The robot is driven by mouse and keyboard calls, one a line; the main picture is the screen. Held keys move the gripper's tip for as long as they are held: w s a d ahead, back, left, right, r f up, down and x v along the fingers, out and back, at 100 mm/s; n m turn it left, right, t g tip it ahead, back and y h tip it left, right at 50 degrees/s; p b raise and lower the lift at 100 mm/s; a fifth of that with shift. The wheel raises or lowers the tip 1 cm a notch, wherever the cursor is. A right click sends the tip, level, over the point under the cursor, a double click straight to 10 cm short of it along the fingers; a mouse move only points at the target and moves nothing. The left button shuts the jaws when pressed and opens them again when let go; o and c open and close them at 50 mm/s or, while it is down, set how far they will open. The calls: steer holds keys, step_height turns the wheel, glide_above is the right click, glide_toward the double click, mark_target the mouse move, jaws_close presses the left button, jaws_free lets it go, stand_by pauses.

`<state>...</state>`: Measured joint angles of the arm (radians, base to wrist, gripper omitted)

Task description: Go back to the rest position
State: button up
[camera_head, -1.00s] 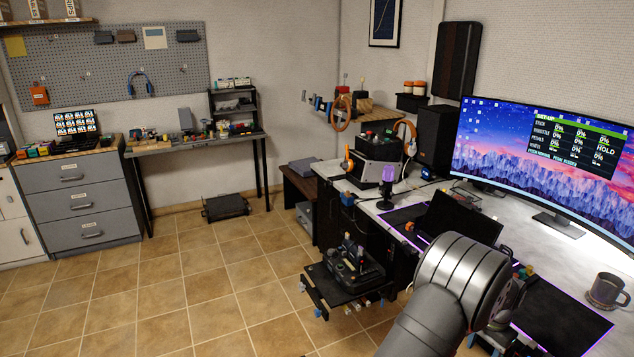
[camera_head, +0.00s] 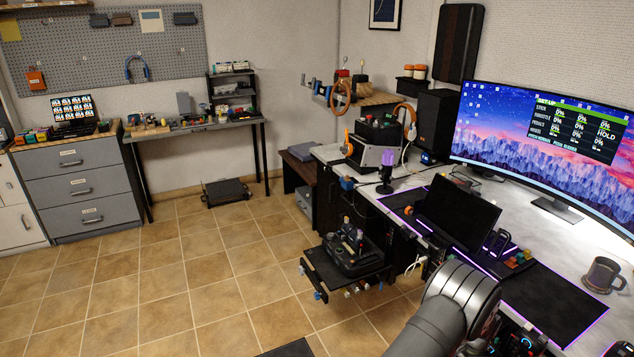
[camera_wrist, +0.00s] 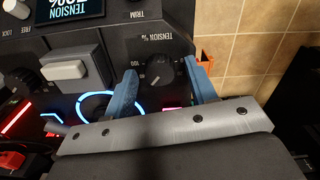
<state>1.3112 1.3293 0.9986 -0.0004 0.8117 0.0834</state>
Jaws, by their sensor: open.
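My gripper (camera_wrist: 160,72) shows in the wrist view with its two blue fingers spread apart. A dark round knob (camera_wrist: 160,70) on a black panel appears between the fingertips, under a "TENSION %" label. I cannot tell how far the fingers are above the panel, and they hold nothing that I can see. In the head view my arm enters at the lower right, and its wrist hides the gripper.
The desk carries a laptop (camera_head: 458,212), a mug (camera_head: 603,274) and a curved monitor (camera_head: 545,145). A stick unit stands on a side shelf (camera_head: 325,270). Tiled floor (camera_head: 220,270) is open at left.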

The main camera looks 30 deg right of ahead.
steer(key=n, duration=0.5)
steer(key=shift+n, duration=0.3)
steer(key=n, duration=0.5)
steer(key=shift+r, duration=0.85)
steer(key=o, duration=1.1)
steer(key=shift+c, duration=0.2)
steer(key=shift+r+h, duration=0.5)
steer(key=s+a+r+m+t+h, duration=0.1)
steer(key=s+a+r+m+h, duration=0.45)
steer(key=r, duration=0.25)
steer(key=s+a+r+m+t+h, duration=0.1)
steer(key=s+a+r+m+h, duration=0.3)
steer(key=s+r+m+h, duration=0.3)
steer(key=w+d+f+n, duration=0.1)
steer(key=w+d+f, duration=0.1)
steer(key=d, duration=0.7)
steer(key=shift+f, duration=0.15)
